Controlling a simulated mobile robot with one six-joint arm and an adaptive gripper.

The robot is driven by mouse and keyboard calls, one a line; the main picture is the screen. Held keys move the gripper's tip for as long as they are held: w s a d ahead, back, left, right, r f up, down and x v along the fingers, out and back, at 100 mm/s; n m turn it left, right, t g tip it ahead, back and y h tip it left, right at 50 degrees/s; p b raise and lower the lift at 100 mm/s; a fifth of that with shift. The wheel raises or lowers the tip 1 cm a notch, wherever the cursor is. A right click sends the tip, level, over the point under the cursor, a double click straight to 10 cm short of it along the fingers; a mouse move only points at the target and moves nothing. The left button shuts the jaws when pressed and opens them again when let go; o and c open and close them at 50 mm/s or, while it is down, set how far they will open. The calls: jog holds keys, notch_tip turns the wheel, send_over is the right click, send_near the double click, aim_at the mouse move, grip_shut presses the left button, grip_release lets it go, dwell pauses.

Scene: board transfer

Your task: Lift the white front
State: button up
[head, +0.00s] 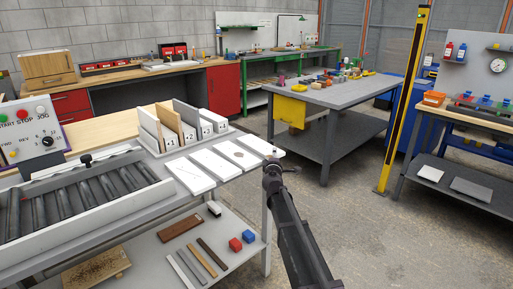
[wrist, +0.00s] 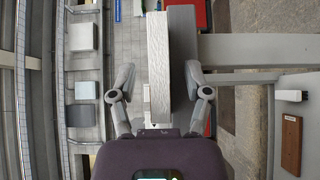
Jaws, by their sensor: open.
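Several white flat panels lie in a row on the table right of the slotted rack. The rightmost white front (head: 262,147) is plain and lies nearest my gripper (head: 272,166), which is at the table's front edge. In the wrist view, a pale board (wrist: 159,65), seemingly this front, stands between the spread fingers of my gripper (wrist: 160,80). The fingers are open, with a gap visible on the left; contact on the right cannot be told. My arm hides part of the table edge in the head view.
The slotted rack (head: 184,139) holds upright white, wooden and grey boards. A roller conveyor (head: 80,200) lies left. The lower shelf (head: 150,262) carries a brown board (head: 181,225), strips and red and blue blocks. A yellow post (head: 405,100) stands right; the floor between is clear.

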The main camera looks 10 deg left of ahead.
grip_shut()
jog(key=shift+r, duration=0.2)
dwell(0.3)
notch_tip(320, 180, up, 4)
jog(key=p, duration=0.4)
jog(key=shift+f, duration=0.15)
jog(key=s+p, duration=0.1)
jog(key=s, duration=1.5)
jog(key=shift+a+r, duration=0.15)
jog(key=shift+r, duration=0.3)
notch_tip(320, 180, up, 6)
jog(key=p, duration=0.6)
